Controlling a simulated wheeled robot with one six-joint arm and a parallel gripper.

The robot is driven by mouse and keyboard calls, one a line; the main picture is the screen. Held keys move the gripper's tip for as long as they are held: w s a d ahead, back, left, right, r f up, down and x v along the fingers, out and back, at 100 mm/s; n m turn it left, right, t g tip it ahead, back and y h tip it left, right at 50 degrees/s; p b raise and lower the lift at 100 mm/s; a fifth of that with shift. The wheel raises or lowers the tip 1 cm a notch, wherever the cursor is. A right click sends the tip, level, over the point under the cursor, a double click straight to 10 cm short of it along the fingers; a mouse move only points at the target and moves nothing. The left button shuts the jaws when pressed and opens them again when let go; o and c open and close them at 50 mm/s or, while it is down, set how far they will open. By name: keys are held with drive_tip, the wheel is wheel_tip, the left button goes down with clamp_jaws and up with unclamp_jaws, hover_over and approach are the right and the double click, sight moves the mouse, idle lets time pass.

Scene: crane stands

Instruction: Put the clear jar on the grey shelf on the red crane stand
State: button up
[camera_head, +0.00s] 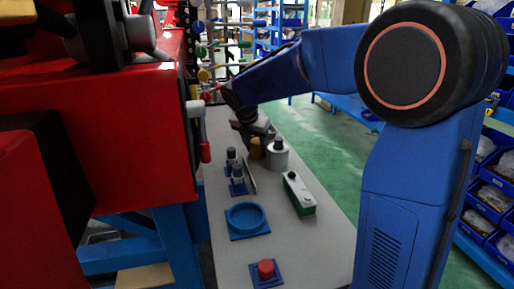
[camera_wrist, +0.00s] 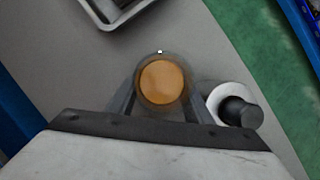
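The jar (camera_wrist: 162,82) is in the middle of the wrist view, seen from above. It has a round amber middle and a thin see-through rim. In the head view it is a small amber shape (camera_head: 256,148) on the long grey surface (camera_head: 228,268). My gripper (camera_wrist: 162,98) is at the jar, with one finger on each side. I cannot tell whether the fingers press on it. In the head view my gripper (camera_head: 250,138) is low over the far part of the surface. The large red stand (camera_head: 110,135) fills the left.
A white cylinder with a dark top (camera_head: 278,155) stands close right of the jar. Nearer are small dark-topped pieces on blue bases (camera_head: 237,182), a green-and-white box (camera_head: 299,194), a blue ring holder (camera_head: 246,221) and a red knob (camera_head: 265,268). Blue bin racks (camera_head: 492,190) stand right.

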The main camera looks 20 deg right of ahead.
idle(0.3)
drive_tip(key=v, duration=1.2)
drive_tip(key=shift+r, duration=0.15)
